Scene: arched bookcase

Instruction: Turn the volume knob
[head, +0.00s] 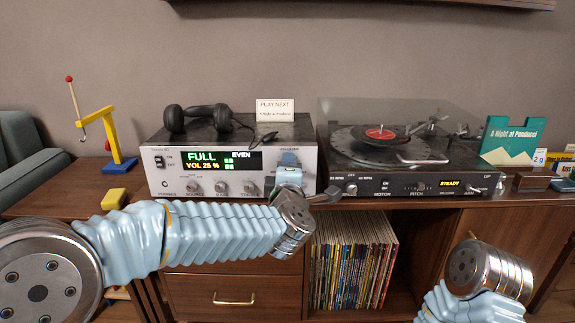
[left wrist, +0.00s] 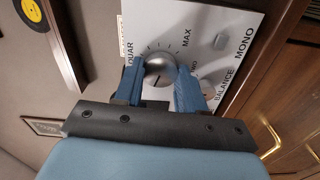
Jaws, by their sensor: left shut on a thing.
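The silver receiver (head: 235,172) stands on the cabinet top at the centre left, and its display reads FULL, EVEN and VOL 25 %. The volume knob (left wrist: 160,66) is a round silver knob with scale marks around it and MAX printed beside it in the left wrist view. My left gripper (left wrist: 160,80) has its two blue fingers on either side of this knob and is shut on it. In the head view my left gripper (head: 289,165) is at the right end of the receiver's front and hides the knob. My right gripper is not in view; only part of my right arm shows.
A turntable (head: 400,160) stands close right of the receiver. Headphones (head: 196,117) and a PLAY NEXT card (head: 275,110) are on the receiver. Smaller knobs (head: 221,187) line its front. A yellow toy crane (head: 100,135) stands left.

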